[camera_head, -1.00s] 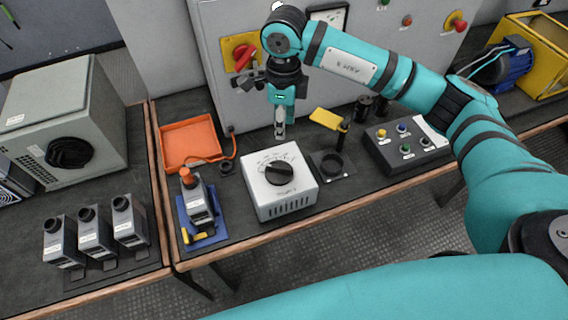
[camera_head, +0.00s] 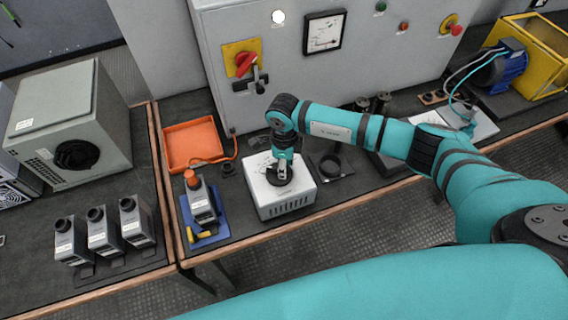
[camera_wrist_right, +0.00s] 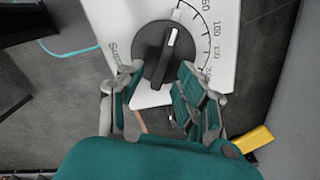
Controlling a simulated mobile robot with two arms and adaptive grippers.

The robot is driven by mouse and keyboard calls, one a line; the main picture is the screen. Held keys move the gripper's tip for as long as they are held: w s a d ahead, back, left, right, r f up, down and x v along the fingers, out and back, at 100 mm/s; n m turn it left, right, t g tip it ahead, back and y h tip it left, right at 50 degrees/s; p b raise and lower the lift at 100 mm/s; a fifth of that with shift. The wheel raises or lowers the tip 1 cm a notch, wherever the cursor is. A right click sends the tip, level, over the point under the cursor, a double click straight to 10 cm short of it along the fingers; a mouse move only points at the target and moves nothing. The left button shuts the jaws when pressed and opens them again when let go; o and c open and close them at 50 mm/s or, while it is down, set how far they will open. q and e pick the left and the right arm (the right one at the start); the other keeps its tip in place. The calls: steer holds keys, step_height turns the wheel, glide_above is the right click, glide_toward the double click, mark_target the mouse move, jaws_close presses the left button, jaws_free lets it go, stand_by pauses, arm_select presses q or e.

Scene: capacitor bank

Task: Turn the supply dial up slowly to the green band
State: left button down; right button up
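The supply box (camera_head: 284,203) is a white box on the bench. Its black dial (camera_head: 272,179) is partly hidden by my right gripper (camera_head: 281,174) in the head view. In the right wrist view, the dial (camera_wrist_right: 152,52) has a white pointer line towards the printed scale (camera_wrist_right: 208,38). My right gripper (camera_wrist_right: 158,73) has its fingers apart, one on each side of the dial's near part. I cannot tell whether they touch it. A panel meter (camera_head: 324,32) hangs on the cabinet; its reading is too small to tell. No green band is discernible. My left gripper is out of view.
An orange tray (camera_head: 191,144) and a capacitor on a blue base (camera_head: 203,207) stand left of the box. A red switch (camera_head: 244,64) is on the cabinet. A yellow piece (camera_wrist_right: 254,139) shows in the wrist view.

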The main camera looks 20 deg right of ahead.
steer(key=shift+f, duration=0.45)
steer(key=shift+c, duration=0.3)
jaws_close()
steer(key=shift+m, duration=0.4)
steer(key=shift+s+m+b, duration=0.15)
steer(key=shift+m+b, duration=0.4)
steer(key=shift+m, duration=0.45)
steer(key=shift+s+a+m+b, duration=0.15)
steer(key=shift+m+b, duration=0.25)
steer(key=shift+m, duration=1)
steer(key=shift+r, duration=0.1)
